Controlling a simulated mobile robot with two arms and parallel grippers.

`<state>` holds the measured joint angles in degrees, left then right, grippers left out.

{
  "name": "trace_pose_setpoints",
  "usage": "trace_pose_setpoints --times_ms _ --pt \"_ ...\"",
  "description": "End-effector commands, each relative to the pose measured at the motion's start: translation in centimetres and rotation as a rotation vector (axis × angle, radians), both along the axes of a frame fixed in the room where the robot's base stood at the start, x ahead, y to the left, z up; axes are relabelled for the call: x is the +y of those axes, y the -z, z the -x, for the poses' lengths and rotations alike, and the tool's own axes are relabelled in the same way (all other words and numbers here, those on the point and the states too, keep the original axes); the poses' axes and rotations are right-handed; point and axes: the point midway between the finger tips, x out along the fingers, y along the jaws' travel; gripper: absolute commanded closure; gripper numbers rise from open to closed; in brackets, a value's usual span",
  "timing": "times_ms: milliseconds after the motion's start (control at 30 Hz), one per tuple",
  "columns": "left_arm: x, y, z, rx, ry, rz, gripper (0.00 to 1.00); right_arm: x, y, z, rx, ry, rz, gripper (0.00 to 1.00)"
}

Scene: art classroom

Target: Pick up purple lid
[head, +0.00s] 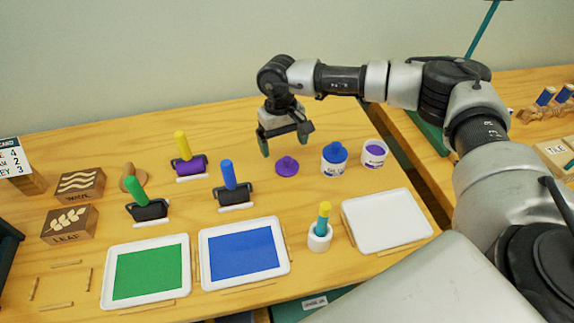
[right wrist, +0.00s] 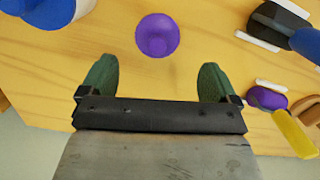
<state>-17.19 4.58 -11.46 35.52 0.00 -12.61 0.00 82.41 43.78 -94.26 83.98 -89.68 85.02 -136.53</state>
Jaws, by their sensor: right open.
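The purple lid (head: 287,166) is a round disc with a raised knob. It lies on the wooden table, left of the blue-topped jar. My right gripper (head: 285,146) is open and empty, with green fingers pointing down just behind the lid. In the right wrist view the lid (right wrist: 157,35) lies ahead of the gap between the two fingertips (right wrist: 157,75), apart from both. My left gripper is not in the head view.
A jar with a blue lid (head: 334,158) and an open jar of purple paint (head: 374,153) stand right of the lid. A blue-handled brayer (head: 231,187) and a yellow-handled brayer (head: 185,158) stand left. A white tray (head: 388,220) lies in front, to the right.

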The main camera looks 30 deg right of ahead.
Motion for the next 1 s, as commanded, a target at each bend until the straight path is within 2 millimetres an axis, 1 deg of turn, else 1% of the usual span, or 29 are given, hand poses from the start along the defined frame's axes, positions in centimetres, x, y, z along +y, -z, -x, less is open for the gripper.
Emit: trace_pose_setpoints --times_ms 167,333,400,500,767,867,1000 --pt "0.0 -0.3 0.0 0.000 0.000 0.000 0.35 -0.1 1.2 0.3 0.001 0.000 0.001 0.09" --pt "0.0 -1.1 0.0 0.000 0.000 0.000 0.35 -0.3 3.6 1.1 0.004 0.000 0.001 0.09" --pt "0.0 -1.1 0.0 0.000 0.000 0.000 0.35 -0.3 4.6 1.2 0.002 0.001 0.001 0.09" --pt "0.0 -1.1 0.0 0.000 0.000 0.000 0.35 -0.3 5.6 1.3 0.001 0.001 0.001 0.09" --pt "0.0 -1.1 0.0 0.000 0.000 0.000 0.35 -0.3 5.9 1.3 -0.001 0.000 0.000 0.09" --pt "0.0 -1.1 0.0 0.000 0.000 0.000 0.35 -0.3 5.9 1.3 0.000 0.000 0.000 0.23" --pt "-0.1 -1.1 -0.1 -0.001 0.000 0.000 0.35 -0.3 5.9 1.3 0.000 0.000 0.000 0.44"
